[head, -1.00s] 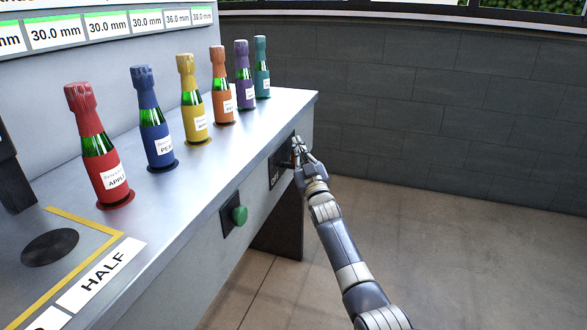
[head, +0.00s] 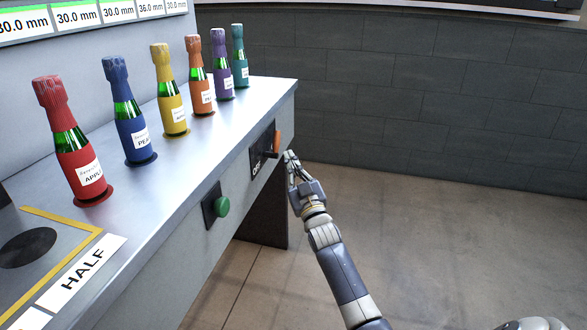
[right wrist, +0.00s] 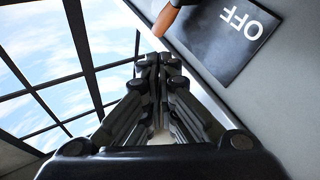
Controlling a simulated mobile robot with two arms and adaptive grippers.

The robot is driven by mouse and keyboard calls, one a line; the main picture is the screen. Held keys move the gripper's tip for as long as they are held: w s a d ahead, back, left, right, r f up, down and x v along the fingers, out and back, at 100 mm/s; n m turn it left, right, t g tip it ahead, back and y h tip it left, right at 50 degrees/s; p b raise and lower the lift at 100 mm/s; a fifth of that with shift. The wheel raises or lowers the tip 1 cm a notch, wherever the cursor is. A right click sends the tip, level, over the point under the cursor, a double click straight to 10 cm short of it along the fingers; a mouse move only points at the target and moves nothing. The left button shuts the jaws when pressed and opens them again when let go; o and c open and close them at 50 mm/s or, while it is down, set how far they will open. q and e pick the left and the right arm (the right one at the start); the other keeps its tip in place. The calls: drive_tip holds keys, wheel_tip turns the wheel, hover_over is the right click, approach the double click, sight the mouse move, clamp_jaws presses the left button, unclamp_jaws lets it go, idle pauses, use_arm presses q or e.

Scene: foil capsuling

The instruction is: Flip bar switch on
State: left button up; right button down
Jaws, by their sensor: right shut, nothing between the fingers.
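The bar switch is on the front face of the counter, toward its far end. Its black plate (head: 257,160) carries the word OFF, and its orange-tipped lever (head: 278,142) points up at the plate's far side. My right gripper (head: 289,155) is shut and empty, just below and in front of the lever. In the right wrist view the shut fingertips (right wrist: 158,62) are close below the orange lever (right wrist: 168,20), and the OFF plate (right wrist: 222,38) is to their right. I cannot tell whether the fingers touch the lever. My left gripper is not in view.
A green round button (head: 221,206) is on the same front face, nearer to me. Several foil-topped bottles, such as the red one (head: 78,150), stand in a row on the counter (head: 150,190). The floor (head: 420,240) right of my arm is clear.

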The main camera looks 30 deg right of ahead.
drive_tip(key=shift+v, duration=1)
